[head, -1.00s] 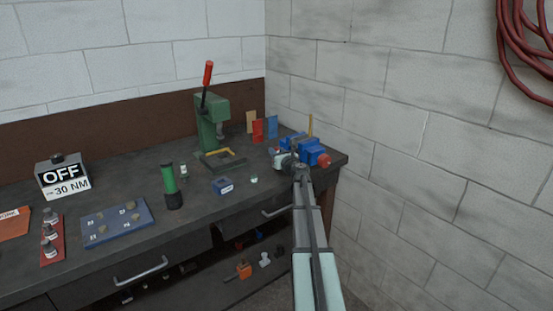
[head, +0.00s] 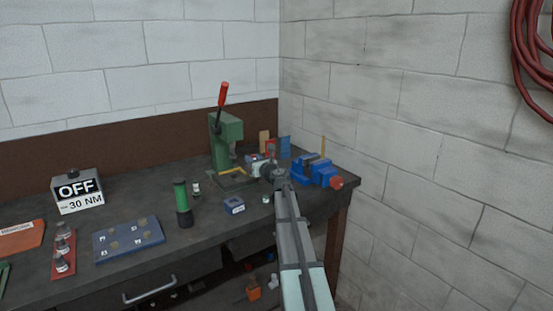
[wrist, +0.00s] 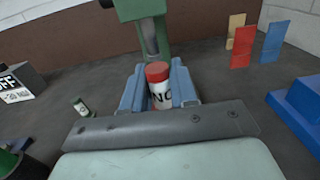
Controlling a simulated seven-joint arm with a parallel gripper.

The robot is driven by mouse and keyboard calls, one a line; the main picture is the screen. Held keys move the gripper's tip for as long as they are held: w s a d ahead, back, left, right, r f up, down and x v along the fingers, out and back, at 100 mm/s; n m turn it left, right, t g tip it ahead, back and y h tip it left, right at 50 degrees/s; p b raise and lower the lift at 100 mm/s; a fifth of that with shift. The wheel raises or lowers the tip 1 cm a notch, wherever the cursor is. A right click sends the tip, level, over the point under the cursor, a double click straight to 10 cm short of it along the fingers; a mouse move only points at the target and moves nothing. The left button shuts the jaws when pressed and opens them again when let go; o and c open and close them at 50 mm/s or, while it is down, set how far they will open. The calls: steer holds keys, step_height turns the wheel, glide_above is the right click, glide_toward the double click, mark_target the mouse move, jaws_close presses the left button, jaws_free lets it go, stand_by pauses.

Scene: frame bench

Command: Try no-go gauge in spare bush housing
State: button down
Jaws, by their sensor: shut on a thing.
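My gripper (wrist: 158,78) is shut on the no-go gauge (wrist: 161,95), a white cylinder with a red top end and the letters "NO" showing. The gauge stands between the two blue fingers, its lower part hidden by the wrist plate. In the head view my gripper (head: 258,166) is above the bench, just right of the green press and left of the blue vise. A small blue block with a white label (head: 234,206) sits near the bench's front edge; its label is too small to read. I cannot tell whether it is the spare bush housing.
The green press (head: 225,140) with its red lever stands behind. The blue vise (head: 313,171) is at the right corner. Red (wrist: 243,48) and blue (wrist: 274,41) plates stand at the back. A green-and-black cylinder (head: 182,202) and small pale cylinders (head: 196,188) stand to the left.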

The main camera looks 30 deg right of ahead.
steer(key=s+a+n+y, duration=0.2)
steer(key=s+a+y, duration=0.1)
steer(key=a, duration=0.8)
steer(key=shift+s+a+f+n+y, duration=0.25)
steer(key=shift+s+n+y, duration=0.1)
steer(key=shift+y, duration=0.25)
steer(key=shift+f, duration=2.4)
steer(key=shift+f, duration=0.55)
steer(key=shift+r, duration=0.1)
step_height(320, 180, up, 7)
stand_by(1.0)
